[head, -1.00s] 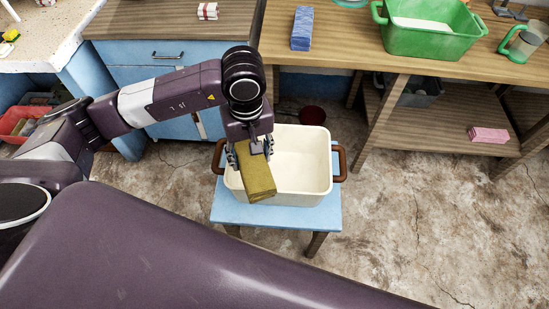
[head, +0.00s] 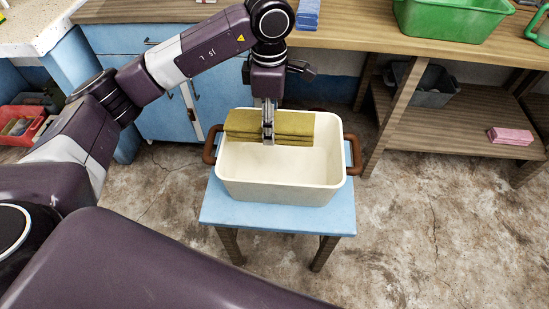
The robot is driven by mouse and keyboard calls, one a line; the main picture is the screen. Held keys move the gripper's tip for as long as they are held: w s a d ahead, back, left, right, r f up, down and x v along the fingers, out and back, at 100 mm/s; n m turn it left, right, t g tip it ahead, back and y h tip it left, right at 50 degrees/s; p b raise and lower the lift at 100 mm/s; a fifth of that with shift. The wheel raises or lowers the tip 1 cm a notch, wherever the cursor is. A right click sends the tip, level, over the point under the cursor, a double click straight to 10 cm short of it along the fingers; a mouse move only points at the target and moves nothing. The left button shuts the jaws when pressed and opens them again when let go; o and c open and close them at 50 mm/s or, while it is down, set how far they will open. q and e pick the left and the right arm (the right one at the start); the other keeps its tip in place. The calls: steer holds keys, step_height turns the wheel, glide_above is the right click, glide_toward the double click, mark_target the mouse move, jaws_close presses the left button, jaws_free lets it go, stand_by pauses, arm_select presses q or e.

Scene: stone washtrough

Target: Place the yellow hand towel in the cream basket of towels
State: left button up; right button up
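The yellow hand towel (head: 295,124), folded and olive-yellow, is held level at the far side of the cream basket (head: 285,190). My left gripper (head: 268,138) points down and is shut on the towel's near edge at its middle. The towel hides part of the basket's far rim; I cannot tell whether it touches the basket. The basket has brown side handles and stands on a blue stool (head: 225,212). The part of its inside that shows is empty. My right gripper is not in view.
A wooden bench (head: 365,32) behind carries a blue folded towel (head: 308,14) and a green tub (head: 450,20). A pink towel (head: 510,136) and a grey bin (head: 428,88) sit on the lower shelf. A red crate (head: 22,124) is at left. The floor at right is clear.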

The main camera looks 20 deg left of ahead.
arm_select(q)
step_height(320, 180, down, 16)
steer(key=shift+r+b, duration=0.15)
steer(key=shift+b, duration=0.55)
steer(key=shift+f, duration=0.2)
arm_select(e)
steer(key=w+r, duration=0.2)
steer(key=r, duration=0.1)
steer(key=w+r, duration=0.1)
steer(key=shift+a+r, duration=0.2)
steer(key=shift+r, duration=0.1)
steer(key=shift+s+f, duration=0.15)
arm_select(q)
steer(key=o, duration=0.8)
steer(key=shift+f, duration=0.15)
steer(key=o, duration=0.5)
steer(key=shift+c, duration=0.2)
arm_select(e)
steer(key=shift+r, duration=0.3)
arm_select(q)
step_height(320, 180, up, 12)
steer(key=shift+r+p, duration=0.15)
steer(key=shift+p, duration=0.4)
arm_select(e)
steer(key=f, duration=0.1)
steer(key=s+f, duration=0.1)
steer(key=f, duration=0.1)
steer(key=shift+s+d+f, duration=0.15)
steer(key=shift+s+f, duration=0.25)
